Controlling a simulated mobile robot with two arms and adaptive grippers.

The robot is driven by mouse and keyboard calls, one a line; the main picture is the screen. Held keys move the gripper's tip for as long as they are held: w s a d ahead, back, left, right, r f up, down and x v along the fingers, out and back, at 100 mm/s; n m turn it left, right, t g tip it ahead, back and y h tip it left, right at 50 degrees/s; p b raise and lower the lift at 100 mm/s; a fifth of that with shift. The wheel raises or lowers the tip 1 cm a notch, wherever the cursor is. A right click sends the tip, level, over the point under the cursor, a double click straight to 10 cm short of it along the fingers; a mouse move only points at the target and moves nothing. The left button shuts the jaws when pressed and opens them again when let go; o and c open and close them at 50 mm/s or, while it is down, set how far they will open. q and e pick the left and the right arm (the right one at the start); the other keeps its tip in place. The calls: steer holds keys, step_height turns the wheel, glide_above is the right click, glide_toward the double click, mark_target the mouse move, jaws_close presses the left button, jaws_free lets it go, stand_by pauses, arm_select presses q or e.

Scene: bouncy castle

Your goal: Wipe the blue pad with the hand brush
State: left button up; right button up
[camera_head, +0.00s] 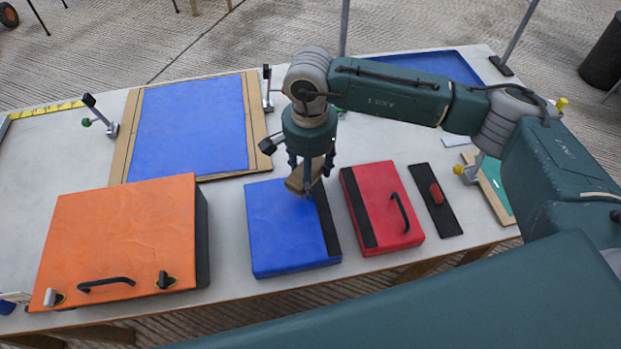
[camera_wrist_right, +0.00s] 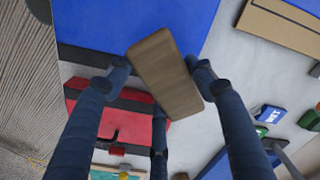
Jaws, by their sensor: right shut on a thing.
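The blue pad (camera_head: 285,235) lies on the table between the orange box and the red pad, with a black strip along its right side. My right gripper (camera_head: 308,178) points down over the far part of this pad. It is shut on the hand brush (camera_head: 296,184), whose brown wooden back also shows between the fingers in the right wrist view (camera_wrist_right: 165,72). The bristles are hidden, and I cannot tell whether they touch the pad. The blue pad (camera_wrist_right: 115,22) fills the top of the wrist view. My left gripper is out of view.
An orange box (camera_head: 120,240) with a black handle stands left of the pad. A red pad (camera_head: 378,200) with a handle lies close on the right, then a black board (camera_head: 436,205) with a red grip. A framed blue sheet (camera_head: 190,125) lies behind. Thin upright posts stand at the table's far side.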

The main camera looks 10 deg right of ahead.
steer(key=r, duration=0.2)
steer(key=shift+a+r+p, duration=0.2)
steer(key=shift+r+p, duration=0.15)
steer(key=shift+p, duration=0.05)
steer(key=shift+d+r, duration=0.1)
steer(key=shift+r, duration=0.6)
